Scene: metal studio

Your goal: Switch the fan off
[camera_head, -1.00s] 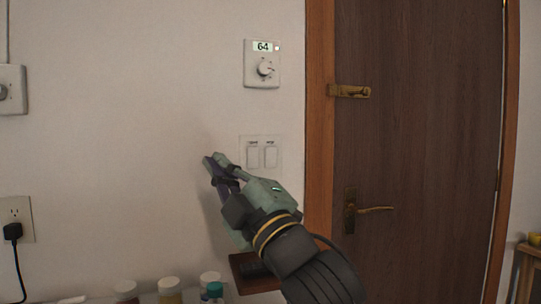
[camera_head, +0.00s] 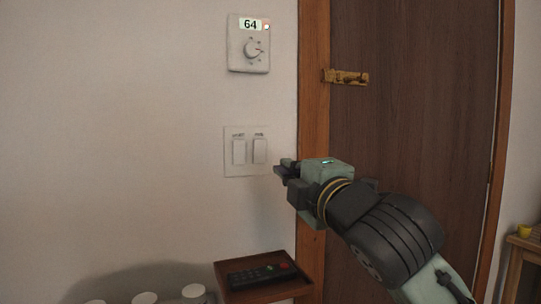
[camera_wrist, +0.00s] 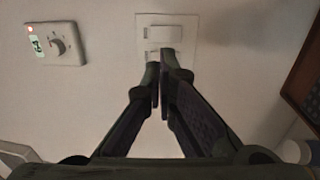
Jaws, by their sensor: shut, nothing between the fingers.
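A white wall plate (camera_head: 246,171) with two rocker switches is left of the door frame. The left switch (camera_head: 238,152) and right switch (camera_head: 260,150) have small labels above, too blurred to read surely. My gripper (camera_head: 279,170) is shut and empty, its tips just right of the plate's lower right edge. In the wrist view, my gripper (camera_wrist: 160,75) points at the plate (camera_wrist: 192,26), and its fingers overlap the plate's near edge. The right switch (camera_wrist: 163,35) shows just beyond the tips. I cannot tell whether the tips touch anything.
A dial control (camera_head: 249,46) showing 64 with a red light is above the switches. A brown shelf (camera_head: 226,279) with a black remote (camera_head: 262,274) is below. The brown door (camera_head: 415,90) has a brass latch (camera_head: 345,77). Bottle caps (camera_head: 193,291) show at the bottom.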

